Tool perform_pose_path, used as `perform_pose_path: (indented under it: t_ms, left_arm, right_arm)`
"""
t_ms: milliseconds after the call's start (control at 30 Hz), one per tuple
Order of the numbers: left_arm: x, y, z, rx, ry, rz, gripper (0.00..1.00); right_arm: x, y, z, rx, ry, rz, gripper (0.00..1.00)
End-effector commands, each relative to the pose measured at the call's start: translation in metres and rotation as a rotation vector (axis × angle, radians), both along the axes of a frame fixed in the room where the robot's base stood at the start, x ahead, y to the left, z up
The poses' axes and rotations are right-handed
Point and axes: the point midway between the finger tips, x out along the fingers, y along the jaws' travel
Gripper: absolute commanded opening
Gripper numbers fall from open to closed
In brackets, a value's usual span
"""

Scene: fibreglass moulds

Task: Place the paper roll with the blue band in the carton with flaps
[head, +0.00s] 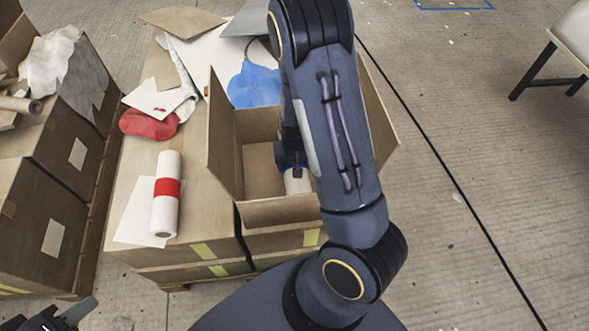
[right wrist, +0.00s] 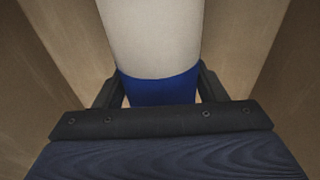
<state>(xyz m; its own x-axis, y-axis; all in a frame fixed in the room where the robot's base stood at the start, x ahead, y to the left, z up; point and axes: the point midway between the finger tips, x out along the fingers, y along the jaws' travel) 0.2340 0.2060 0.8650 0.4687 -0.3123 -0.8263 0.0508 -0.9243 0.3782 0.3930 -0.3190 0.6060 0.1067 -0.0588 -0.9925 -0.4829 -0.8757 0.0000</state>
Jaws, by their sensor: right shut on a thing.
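The carton with flaps (head: 222,140) stands open, its flaps spread outward. My right arm reaches over it from the front and covers much of its right part. My right gripper (right wrist: 160,98) is shut on the paper roll (right wrist: 155,35) at its blue band (right wrist: 160,90). In the right wrist view, brown carton walls rise on both sides of the roll. In the head view, a white end of the roll (head: 297,184) shows inside the carton below the gripper; whether it touches the bottom is hidden. My left gripper (head: 72,312) is at the bottom left edge, partly cut off.
A white roll with a red band (head: 166,190) lies on a paper sheet left of the carton. A red cloth (head: 148,124), a blue cloth (head: 254,84) and loose sheets lie behind. More boxes (head: 62,150) stand at the left. The floor at right is mostly clear.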

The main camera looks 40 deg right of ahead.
Motion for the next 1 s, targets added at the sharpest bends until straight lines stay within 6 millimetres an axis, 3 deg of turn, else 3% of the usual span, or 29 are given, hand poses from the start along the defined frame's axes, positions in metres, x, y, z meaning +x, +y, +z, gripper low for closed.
perform_pose_path:
  t_ms: [33,133,500,533,600,700,1000]
  left_arm:
    - [0.000,0.000,-0.006,0.000,0.000,0.000,0.36]
    - [0.000,0.000,-0.009,0.000,0.000,0.000,0.36]
    - [0.000,0.000,-0.011,0.000,0.000,0.000,0.36]
    - [0.000,0.000,-0.011,0.000,0.000,0.000,0.36]
    - [0.000,0.000,-0.010,0.000,0.000,0.000,0.36]
    - [0.000,0.000,-0.010,0.000,0.000,0.000,0.36]
    - [0.000,0.000,-0.008,0.000,0.000,0.000,0.36]
  right_arm:
    - [-0.001,0.000,-0.013,0.001,0.003,-0.001,0.27]
    - [0.000,0.000,-0.025,0.000,0.002,0.000,0.27]
    - [0.000,0.000,-0.029,0.000,0.000,0.000,0.27]
    - [0.000,0.000,-0.029,0.000,0.001,0.000,0.66]
    - [0.000,0.000,-0.028,0.000,0.001,0.000,0.75]
    - [0.000,0.000,-0.028,0.000,0.001,0.000,0.87]
    - [0.000,0.000,-0.025,0.000,0.000,0.000,0.87]
